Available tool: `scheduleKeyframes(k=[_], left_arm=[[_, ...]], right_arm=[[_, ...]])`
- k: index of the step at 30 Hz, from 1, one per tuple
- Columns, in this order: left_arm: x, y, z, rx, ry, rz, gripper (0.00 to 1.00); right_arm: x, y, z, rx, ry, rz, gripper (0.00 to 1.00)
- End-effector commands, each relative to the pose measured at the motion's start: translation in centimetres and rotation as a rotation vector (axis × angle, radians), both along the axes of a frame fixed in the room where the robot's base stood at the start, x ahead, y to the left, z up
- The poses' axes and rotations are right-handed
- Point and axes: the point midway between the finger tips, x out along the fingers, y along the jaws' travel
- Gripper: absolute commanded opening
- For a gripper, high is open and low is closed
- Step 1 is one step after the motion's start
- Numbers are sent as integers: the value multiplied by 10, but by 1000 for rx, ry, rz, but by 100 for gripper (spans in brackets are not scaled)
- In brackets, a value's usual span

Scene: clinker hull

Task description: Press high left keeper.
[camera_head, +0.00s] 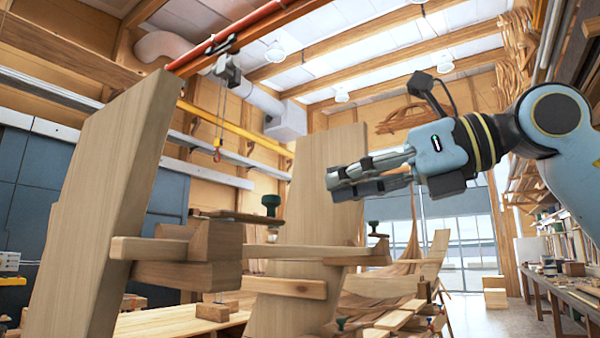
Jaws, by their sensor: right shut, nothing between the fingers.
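A thin wooden bar with a dark green knob (271,204) sits high on the wooden blocks (215,240) at the left centre, beside the tall left board (100,210). It looks like the high left keeper, though I cannot be sure. My left gripper is out of view.
Curved hull planks (410,260) and more small clamps lie lower right of centre. A workbench (570,290) with clutter runs along the right wall. The air around my right gripper looks clear.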

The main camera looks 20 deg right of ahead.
Motion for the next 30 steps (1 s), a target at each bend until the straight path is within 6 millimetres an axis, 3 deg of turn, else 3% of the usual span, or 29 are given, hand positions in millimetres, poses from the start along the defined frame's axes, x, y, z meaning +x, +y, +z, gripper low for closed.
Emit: scheduleKeyframes(k=[15, 30], left_arm=[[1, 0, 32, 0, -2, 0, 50], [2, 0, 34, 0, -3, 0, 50]], right_arm=[[38, 41, -8, 3, 0, 2, 0], [43, 45, -11, -1, 0, 0, 0]])
